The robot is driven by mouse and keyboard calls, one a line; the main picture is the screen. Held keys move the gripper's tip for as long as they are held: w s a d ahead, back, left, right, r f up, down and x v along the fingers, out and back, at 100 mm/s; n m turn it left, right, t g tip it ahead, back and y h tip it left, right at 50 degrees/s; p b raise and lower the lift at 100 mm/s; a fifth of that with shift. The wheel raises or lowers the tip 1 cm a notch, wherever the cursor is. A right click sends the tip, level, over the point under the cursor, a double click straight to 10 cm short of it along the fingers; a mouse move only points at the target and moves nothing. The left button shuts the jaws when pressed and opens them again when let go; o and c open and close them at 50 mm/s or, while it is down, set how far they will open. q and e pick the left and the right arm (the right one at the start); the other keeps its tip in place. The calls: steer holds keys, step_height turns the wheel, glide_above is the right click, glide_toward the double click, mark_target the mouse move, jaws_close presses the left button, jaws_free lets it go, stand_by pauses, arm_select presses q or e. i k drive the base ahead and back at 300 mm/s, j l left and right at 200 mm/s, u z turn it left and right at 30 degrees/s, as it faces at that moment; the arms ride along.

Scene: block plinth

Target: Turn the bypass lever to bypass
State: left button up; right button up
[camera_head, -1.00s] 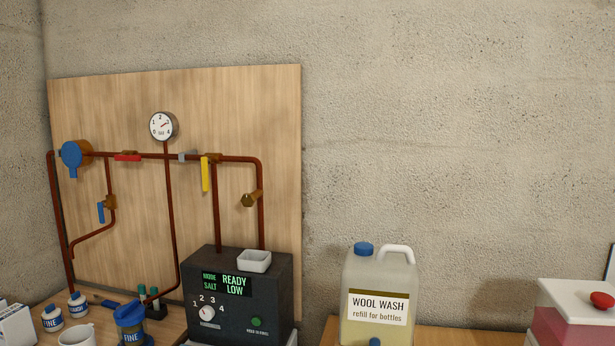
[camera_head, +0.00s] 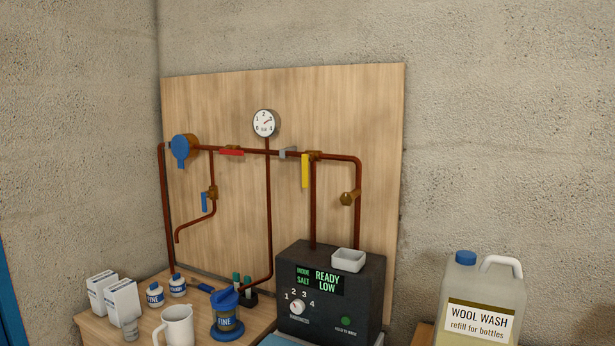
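Copper pipework (camera_head: 268,215) runs over a wooden board on the wall. A red lever (camera_head: 231,152) lies along the top pipe. A yellow lever (camera_head: 305,171) hangs straight down from a brass valve right of it. A small blue lever (camera_head: 205,201) points down on the lower left branch. A grey piece (camera_head: 288,152) sits on the top pipe between red and yellow. No label is readable, so I cannot tell which one is the bypass lever. Neither of my grippers is in view.
A dark control box (camera_head: 332,297) reads "READY" and "LOW" below the pipes, with a white dish (camera_head: 348,260) on top. A wool wash jug (camera_head: 479,300) stands at right.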

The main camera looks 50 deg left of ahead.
mark_target(305, 156)
steer(key=k+j, duration=0.85)
